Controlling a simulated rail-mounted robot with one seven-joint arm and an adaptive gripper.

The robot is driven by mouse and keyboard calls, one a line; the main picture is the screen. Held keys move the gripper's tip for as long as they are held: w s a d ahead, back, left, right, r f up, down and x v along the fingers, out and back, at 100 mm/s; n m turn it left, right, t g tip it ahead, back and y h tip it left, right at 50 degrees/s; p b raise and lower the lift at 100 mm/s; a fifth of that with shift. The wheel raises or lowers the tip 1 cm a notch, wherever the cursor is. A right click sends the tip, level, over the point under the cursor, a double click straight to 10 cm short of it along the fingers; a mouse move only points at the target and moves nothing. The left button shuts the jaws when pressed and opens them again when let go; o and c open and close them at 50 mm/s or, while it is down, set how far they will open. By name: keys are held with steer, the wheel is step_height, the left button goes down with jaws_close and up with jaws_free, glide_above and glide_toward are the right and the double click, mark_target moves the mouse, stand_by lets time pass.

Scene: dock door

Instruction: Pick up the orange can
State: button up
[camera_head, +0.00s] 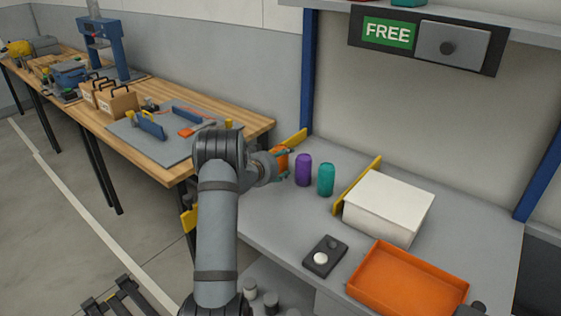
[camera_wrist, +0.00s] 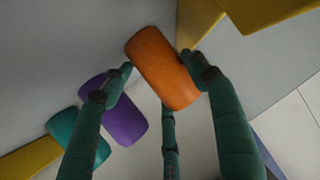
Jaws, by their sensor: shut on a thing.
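The orange can (camera_wrist: 163,68) is between the fingers of my gripper (camera_wrist: 160,76) in the wrist view, and my gripper is shut on it. In the head view the orange can (camera_head: 282,157) shows only in part at my gripper (camera_head: 283,162), near the left end of the grey bench. A purple can (camera_head: 303,170) stands just right of it. A teal can (camera_head: 325,179) stands right of the purple one. Whether the orange can touches the bench is unclear.
A yellow plate (camera_head: 295,138) stands close behind my gripper; another (camera_head: 357,185) stands beside a white box (camera_head: 388,207). An orange tray (camera_head: 408,281) and a dark button box (camera_head: 325,257) are nearer the front. Bare bench (camera_head: 275,221) lies in front of the cans.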

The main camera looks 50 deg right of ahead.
steer(key=shift+c, duration=0.9)
steer(key=shift+r, duration=0.1)
